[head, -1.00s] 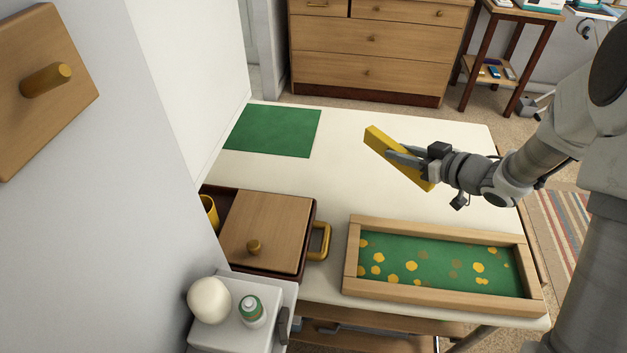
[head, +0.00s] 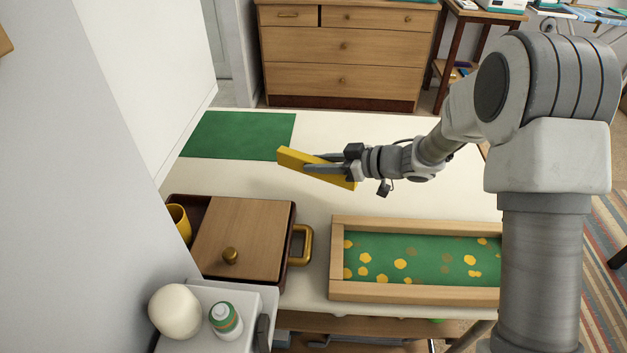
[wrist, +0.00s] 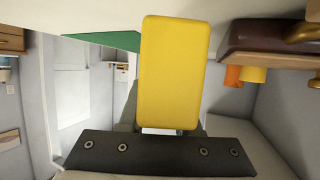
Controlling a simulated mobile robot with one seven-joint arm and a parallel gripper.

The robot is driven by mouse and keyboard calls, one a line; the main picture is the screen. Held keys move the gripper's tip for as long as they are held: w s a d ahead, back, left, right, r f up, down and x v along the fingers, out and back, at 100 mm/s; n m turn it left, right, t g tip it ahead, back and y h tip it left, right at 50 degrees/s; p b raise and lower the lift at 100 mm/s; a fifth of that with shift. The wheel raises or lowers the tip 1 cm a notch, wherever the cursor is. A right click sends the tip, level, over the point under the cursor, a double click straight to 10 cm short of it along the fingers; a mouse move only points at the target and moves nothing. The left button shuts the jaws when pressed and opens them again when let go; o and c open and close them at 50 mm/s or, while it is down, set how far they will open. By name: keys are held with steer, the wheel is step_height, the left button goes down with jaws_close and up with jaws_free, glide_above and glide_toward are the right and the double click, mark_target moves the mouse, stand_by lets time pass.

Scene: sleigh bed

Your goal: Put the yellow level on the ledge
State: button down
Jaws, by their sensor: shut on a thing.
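The yellow level (head: 290,160) is a long flat yellow bar, held above the white table in the head view. My gripper (head: 312,165) is shut on it near its middle, and the bar slants down to the right. In the wrist view the yellow level (wrist: 172,70) fills the middle of the picture, in front of the dark gripper body (wrist: 160,154), and hides most of the fingers. I cannot pick out for certain which surface is the ledge.
A green mat (head: 240,134) lies at the table's far left. A wooden-lidded box (head: 243,240) with a yellow handle stands at the left. A wood-framed green tray (head: 415,292) lies at the front right. A white ball (head: 175,311) and a bottle (head: 226,320) stand in front.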

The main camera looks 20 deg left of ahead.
mark_target(315, 176)
steer(key=shift+a+f, duration=0.45)
steer(key=shift+a, duration=0.15)
steer(key=shift+w+f+b, duration=0.1)
steer(key=shift+f+b, duration=0.65)
steer(key=shift+f, duration=1.1)
steer(key=shift+f, duration=0.2)
steer(key=c, duration=0.6)
jaws_free()
steer(key=shift+r, duration=0.1)
